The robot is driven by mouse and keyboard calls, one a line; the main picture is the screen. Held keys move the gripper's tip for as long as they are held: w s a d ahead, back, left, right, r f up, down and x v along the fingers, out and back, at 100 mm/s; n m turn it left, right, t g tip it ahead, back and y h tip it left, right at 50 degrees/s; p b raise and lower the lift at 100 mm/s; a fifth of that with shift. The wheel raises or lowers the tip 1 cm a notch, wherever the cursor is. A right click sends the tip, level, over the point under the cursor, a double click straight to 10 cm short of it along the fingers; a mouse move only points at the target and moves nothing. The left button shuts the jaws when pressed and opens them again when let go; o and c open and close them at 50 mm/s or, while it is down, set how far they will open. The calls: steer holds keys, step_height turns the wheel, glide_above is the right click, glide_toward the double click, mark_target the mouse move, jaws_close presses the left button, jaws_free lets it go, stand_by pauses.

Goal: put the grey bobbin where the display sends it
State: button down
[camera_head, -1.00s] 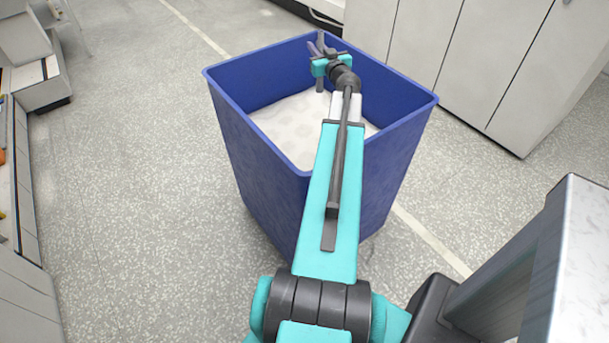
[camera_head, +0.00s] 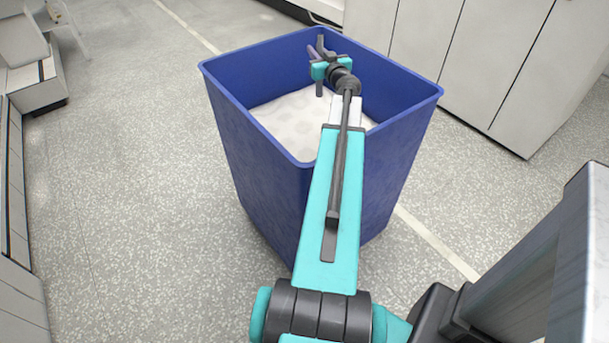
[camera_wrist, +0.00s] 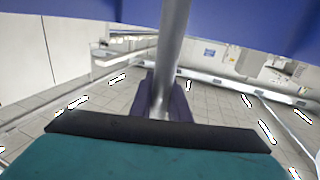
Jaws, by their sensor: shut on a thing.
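My gripper (camera_head: 319,65) is at the far end of my outstretched arm, over the far part of the blue bin (camera_head: 228,88). It is shut on a small purplish-grey thing (camera_head: 312,52), which I take for the grey bobbin. In the wrist view, parts of the bobbin (camera_wrist: 181,107) show on both sides of a grey finger that hides its middle. I cannot tell its full shape. The bin is open at the top, and a pale, blotchy surface (camera_head: 290,122) lies inside it. No display is in view.
Pale cabinets (camera_head: 440,65) stand behind the bin at the right. A grey-topped block (camera_head: 570,250) is at the lower right. Low units (camera_head: 38,88) line the left edge. The speckled floor (camera_head: 130,170) left of the bin is clear.

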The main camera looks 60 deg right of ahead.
steer(key=shift+f, duration=0.15)
steer(key=c, duration=1.6)
jaws_free()
steer(key=shift+s, duration=0.1)
steer(key=shift+p+v, duration=0.7)
steer(key=shift+v, duration=6.1)
steer(key=shift+a, duration=0.15)
